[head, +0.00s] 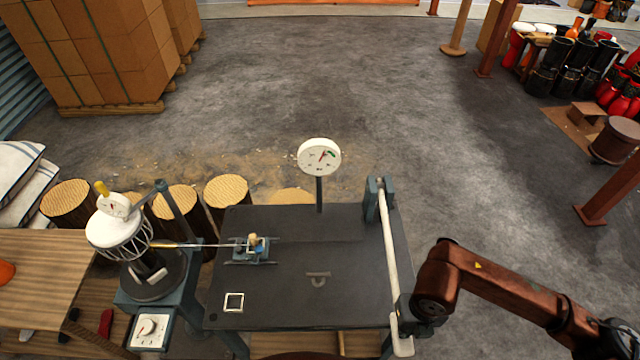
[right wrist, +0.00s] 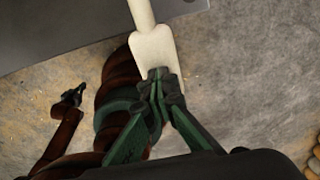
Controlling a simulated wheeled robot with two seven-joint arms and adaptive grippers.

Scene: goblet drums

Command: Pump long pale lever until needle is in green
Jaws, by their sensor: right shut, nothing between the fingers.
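The long pale lever (head: 388,232) runs along the table's right side from a dark upright bracket (head: 378,197) to a flat paddle end near the front. The paddle (right wrist: 154,55) shows close up in the right wrist view. My right gripper (head: 402,308) is shut and empty, its fingertips (right wrist: 160,76) at the paddle's near end; contact is unclear. The round white gauge (head: 319,157) stands on a post behind the table. Its red needle points up and right, near a green mark; whether it lies inside is too small to tell. What looks like my left gripper (right wrist: 72,96) is small and dark.
The dark table (head: 300,285) carries a small blue-grey fixture (head: 252,250) with a rod to a drum stand (head: 120,235) at left. Log stools (head: 227,195) stand behind. Stacked boxes (head: 100,50) are at the back left. Open floor (head: 470,180) lies right of the table.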

